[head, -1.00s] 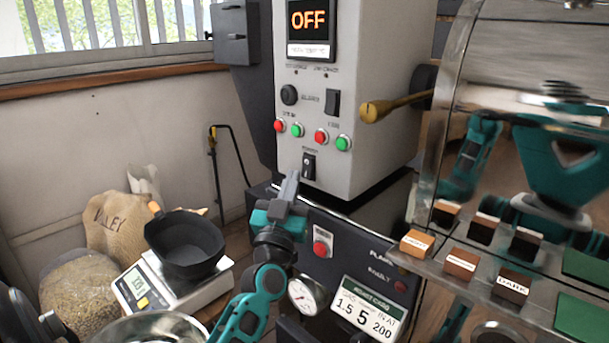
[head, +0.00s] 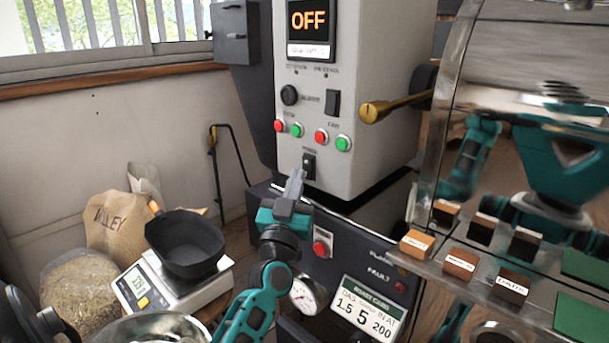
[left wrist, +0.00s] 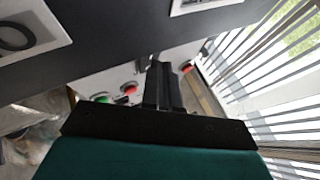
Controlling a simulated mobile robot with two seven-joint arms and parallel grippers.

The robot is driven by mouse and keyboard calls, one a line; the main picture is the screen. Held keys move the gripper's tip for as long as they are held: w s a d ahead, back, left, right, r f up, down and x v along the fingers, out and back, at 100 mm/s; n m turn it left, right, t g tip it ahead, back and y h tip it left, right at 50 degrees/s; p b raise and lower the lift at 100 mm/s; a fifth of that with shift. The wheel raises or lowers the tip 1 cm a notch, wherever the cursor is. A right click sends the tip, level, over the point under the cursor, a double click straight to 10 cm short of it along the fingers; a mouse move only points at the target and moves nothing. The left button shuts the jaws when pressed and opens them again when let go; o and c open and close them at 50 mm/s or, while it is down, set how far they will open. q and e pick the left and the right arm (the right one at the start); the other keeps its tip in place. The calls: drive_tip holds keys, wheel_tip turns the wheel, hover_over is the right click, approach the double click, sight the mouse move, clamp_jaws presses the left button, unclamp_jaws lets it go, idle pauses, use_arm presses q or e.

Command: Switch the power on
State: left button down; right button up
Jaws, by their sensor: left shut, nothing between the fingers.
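The power switch (head: 309,166) is a black rocker low on the front of the pale control cabinet (head: 375,110). The display (head: 309,28) at the top of the cabinet reads OFF in orange. My left gripper (head: 297,178) is shut and empty. Its fingertips point up at the cabinet, just below and left of the switch in the head view; whether they touch it I cannot tell. In the left wrist view the shut fingers (left wrist: 158,68) reach toward the panel, and I cannot make out the switch there.
Red and green buttons (head: 321,137) sit above the switch, with a black rocker (head: 333,102) and a knob (head: 289,95) higher up. A brass-tipped handle (head: 375,111) juts out at the right. A scale (head: 200,295) bearing a black pan (head: 185,245) stands at lower left.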

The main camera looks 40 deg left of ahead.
idle(0.5)
use_arm(q)
drive_tip(key=shift+s+r+p, duration=0.1)
drive_tip(key=shift+s+p, duration=0.35)
drive_tip(key=shift+s, duration=0.2)
drive_tip(key=s, duration=0.1)
drive_tip(key=s+p, duration=0.1)
drive_tip(key=s, duration=0.1)
drive_tip(key=s+p, duration=0.1)
drive_tip(key=s, duration=0.1)
drive_tip(key=shift+a+r, duration=0.25)
drive_tip(key=shift+r, duration=0.05)
